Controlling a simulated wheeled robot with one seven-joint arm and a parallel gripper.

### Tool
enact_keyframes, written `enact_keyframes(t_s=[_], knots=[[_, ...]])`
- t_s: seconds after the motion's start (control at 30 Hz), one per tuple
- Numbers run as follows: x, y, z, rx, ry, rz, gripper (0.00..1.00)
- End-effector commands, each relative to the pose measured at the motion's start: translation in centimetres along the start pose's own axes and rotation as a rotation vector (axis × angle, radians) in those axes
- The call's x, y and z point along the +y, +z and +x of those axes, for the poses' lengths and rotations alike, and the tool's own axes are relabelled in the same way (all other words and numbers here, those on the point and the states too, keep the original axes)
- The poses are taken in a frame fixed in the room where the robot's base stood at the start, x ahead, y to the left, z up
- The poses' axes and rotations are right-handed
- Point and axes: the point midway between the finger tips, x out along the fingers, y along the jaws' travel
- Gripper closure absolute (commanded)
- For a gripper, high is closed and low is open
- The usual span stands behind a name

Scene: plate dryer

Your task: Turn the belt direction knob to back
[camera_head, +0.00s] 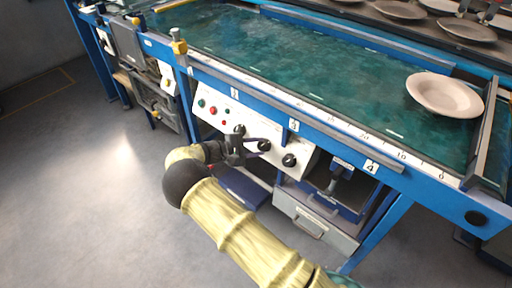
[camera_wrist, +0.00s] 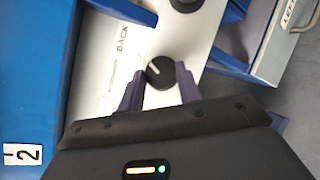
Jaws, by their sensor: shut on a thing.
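The white control panel (camera_head: 215,108) sits below the green belt, with black knobs and small red and green buttons. My gripper (camera_head: 254,144) reaches the panel from the left, at the middle black knob (camera_head: 264,146). In the wrist view that knob (camera_wrist: 161,73) sits between the two dark fingers of my gripper (camera_wrist: 160,84), which are shut on it. A pale mark on the knob points up and left in the picture. The printed word BACK (camera_wrist: 122,40) is on the panel above and left of the knob. Any other direction label is not readable.
Another black knob (camera_head: 289,160) is close to the right, and one (camera_head: 239,130) to the left. A blue frame post and a grey drawer (camera_head: 312,222) stand below right. A pale plate (camera_head: 445,94) lies on the belt. The floor at left is clear.

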Motion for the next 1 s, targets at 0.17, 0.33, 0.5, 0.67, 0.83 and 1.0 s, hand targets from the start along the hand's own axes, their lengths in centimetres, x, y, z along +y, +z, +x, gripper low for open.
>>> enact_keyframes(t_s=[0.17,0.33,0.5,0.67,0.83,1.0], knots=[[0.0,0.0,0.0,0.0,0.0,0.001,0.88],[0.0,0.0,0.0,0.0,0.0,0.0,0.45],[0.0,0.0,0.0,0.0,0.001,-0.001,0.45],[0.0,0.0,-0.2,0.0,0.001,-0.001,0.45],[0.1,0.0,-1.8,0.003,0.002,-0.001,0.45],[0.1,0.0,-4.8,0.003,0.003,-0.001,0.45]])
